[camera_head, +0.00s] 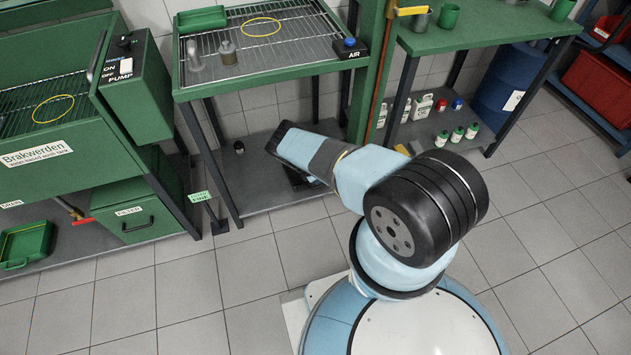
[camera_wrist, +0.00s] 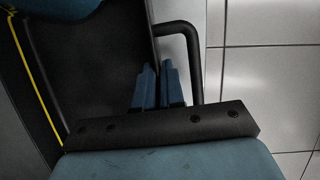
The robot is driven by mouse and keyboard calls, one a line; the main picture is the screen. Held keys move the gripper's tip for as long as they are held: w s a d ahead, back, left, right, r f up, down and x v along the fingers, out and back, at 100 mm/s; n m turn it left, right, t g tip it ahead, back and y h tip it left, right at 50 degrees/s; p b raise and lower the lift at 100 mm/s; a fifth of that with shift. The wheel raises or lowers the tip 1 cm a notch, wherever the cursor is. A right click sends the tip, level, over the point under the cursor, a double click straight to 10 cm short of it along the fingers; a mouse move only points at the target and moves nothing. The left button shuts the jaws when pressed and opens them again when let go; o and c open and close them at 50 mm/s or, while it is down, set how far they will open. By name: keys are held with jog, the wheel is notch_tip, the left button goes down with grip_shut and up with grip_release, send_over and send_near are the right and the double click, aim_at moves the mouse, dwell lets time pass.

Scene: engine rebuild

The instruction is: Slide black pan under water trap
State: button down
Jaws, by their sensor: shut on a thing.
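The black pan (camera_wrist: 88,62) fills the upper left of the wrist view, with a bent black bar handle (camera_wrist: 194,55) on its right side. My gripper (camera_wrist: 158,75) is shut on the pan's side near this handle; its two blue fingertips are close together, and the exact contact is partly hidden. In the head view my arm reaches to the lower shelf of the middle bench, and hides my fingers. A dark piece (camera_head: 300,180) under the arm there may be the pan. I cannot identify the water trap; a reddish-brown pipe (camera_head: 377,90) runs down behind my arm.
The middle bench's lower shelf (camera_head: 262,186) is mostly clear, with a bench leg (camera_head: 221,165) on its left. Several bottles (camera_head: 425,104) stand on the right bench's shelf. A green filter box (camera_head: 138,215) is at left. The tiled floor (camera_head: 200,290) in front is free.

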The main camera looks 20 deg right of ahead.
jog(key=shift+s+d, duration=0.2)
jog(key=shift+d, duration=0.75)
jog(key=shift+s+d, duration=0.2)
jog(key=shift+d, duration=0.7)
jog(key=c, duration=1.2)
grip_release()
jog(key=shift+o, duration=0.2)
jog(key=shift+w+r, duration=0.1)
jog(key=shift+a+r, duration=0.25)
jog(key=shift+r, duration=0.35)
jog(key=v, duration=1.2)
jog(key=shift+a, duration=0.1)
